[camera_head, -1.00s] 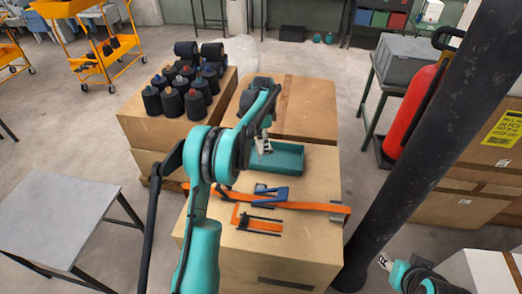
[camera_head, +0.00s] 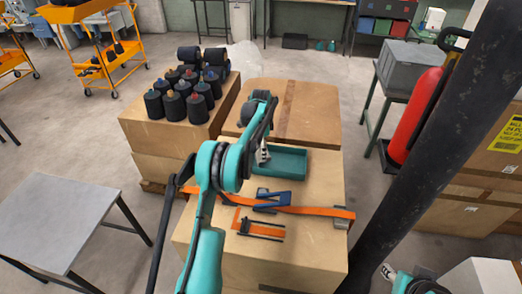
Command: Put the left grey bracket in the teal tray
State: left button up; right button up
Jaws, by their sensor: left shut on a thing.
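The teal tray (camera_head: 290,161) sits on the cardboard box in the middle, its left end hidden behind my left arm. My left gripper (camera_head: 263,157) is at the tray's left end, pointing down. It is shut on a small light-grey piece, apparently the left grey bracket, mostly hidden by the fingers; whether it touches the tray I cannot tell. Another grey bracket (camera_head: 341,224) lies at the right edge of the box by the orange strap's end. My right gripper (camera_head: 388,272) is low at the right, away from the box; its fingers are too small to read.
An orange strap (camera_head: 315,211), a blue clamp (camera_head: 272,199) and an orange-and-black clamp (camera_head: 258,230) lie in front of the tray. Dark spools (camera_head: 175,105) stand on a box at the left. A dark pillar (camera_head: 440,130) rises at the right.

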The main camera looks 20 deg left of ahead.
pick_arm(q)
jog(key=o, duration=1.2)
jog(key=shift+f, duration=0.15)
notch_tip(320, 180, up, 12)
jog(key=r+p, duration=0.1)
jog(key=p, duration=0.3)
jog(key=s+d+r+n+t, duration=0.3)
jog(key=s+d+r+n, duration=0.2)
jog(key=s+d+r, duration=0.65)
jog(key=s+d+f+n+t, duration=0.1)
jog(key=s+d+f+n, duration=0.1)
jog(key=s, duration=0.6)
jog(key=s+d+f+n+t, duration=0.1)
jog(key=s+d+f, duration=0.1)
jog(key=s, duration=0.6)
jog(key=s+d+f+n+t, duration=0.2)
jog(key=s+f, duration=0.1)
jog(key=s, duration=0.6)
jog(key=shift+d+f+n, duration=0.15)
jog(key=shift+f+n, duration=0.15)
jog(key=shift+f, duration=0.1)
